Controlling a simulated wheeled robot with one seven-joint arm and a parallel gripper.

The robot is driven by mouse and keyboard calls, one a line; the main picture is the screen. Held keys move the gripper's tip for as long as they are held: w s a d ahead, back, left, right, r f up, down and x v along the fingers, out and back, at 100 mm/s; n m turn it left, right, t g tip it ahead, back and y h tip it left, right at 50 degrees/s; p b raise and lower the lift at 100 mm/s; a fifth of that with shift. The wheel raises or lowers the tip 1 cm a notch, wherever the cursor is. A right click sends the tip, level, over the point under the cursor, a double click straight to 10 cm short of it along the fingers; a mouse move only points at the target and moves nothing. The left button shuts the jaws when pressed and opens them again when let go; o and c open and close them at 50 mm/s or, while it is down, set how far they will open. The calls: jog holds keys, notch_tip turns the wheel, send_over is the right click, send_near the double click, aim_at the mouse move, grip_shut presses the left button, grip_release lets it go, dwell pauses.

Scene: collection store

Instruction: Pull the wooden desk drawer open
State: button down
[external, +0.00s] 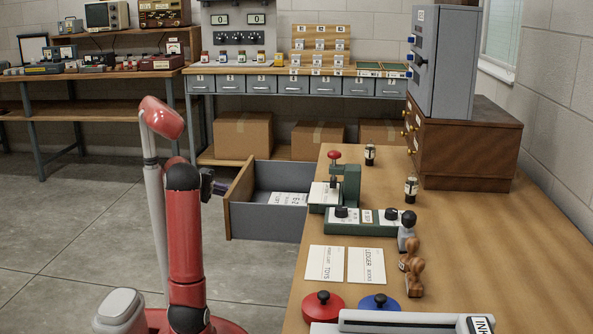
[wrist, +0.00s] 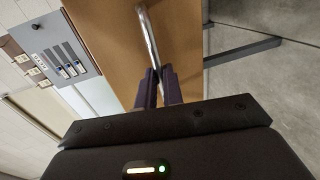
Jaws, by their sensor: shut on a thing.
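The wooden desk drawer (external: 238,192) stands well out from the left side of the wooden desk (external: 436,260). Its grey side wall and part of its inside show, with white printed cards lying in it. In the wrist view, the drawer's wooden front (wrist: 105,35) carries a shiny metal bar handle (wrist: 148,38). My gripper (wrist: 158,88) is shut on the handle, its dark fingers close together around the lower end of the bar. In the external view, my gripper (external: 214,186) is at the drawer front, partly hidden by my red arm; the handle is hidden there.
A green stamping press (external: 349,186), stamps, papers and ink pads (external: 323,306) stand on the desk. A grey cabinet (external: 447,62) stands on a brown wooden chest (external: 463,150). Workbenches (external: 90,78) line the back. Floor left of the drawer is clear apart from my body.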

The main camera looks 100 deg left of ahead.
jog(key=c, duration=1.5)
grip_release()
jog(key=shift+c, duration=0.2)
